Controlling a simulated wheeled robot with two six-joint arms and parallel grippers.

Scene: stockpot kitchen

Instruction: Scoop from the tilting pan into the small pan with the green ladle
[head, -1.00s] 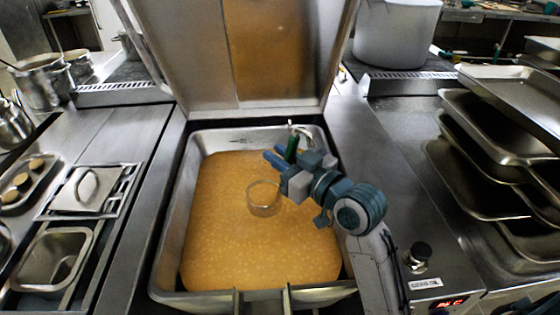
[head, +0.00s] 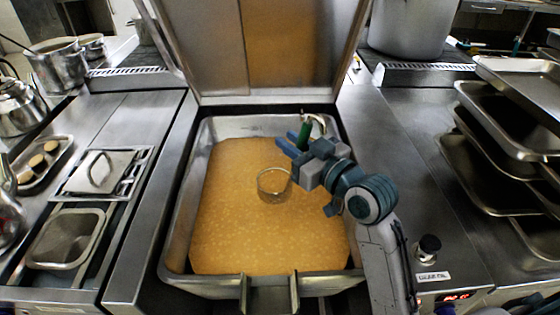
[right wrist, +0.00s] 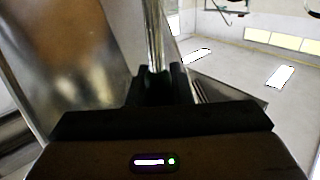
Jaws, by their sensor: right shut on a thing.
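The tilting pan (head: 186,215) stands open in the middle of the head view, filled with orange-brown liquid. The green ladle (head: 305,136) has its round bowl (head: 274,197) at the liquid, left of my arm; how deep it sits is hard to tell. My right gripper (head: 299,138) is shut on the green handle near the pan's back right. In the right wrist view the metal shaft (right wrist: 154,35) rises from between the dark fingers (right wrist: 156,86). A small pan (head: 66,240), rectangular, steel and seemingly empty, is set in the left counter. My left gripper is not in view.
The raised lid (head: 210,45) stands behind the tilting pan. A lidded pan (head: 100,172) and a tray with round items (head: 40,165) lie on the left. Stacked trays (head: 500,160) stand on the right, and a large pot (head: 410,30) behind.

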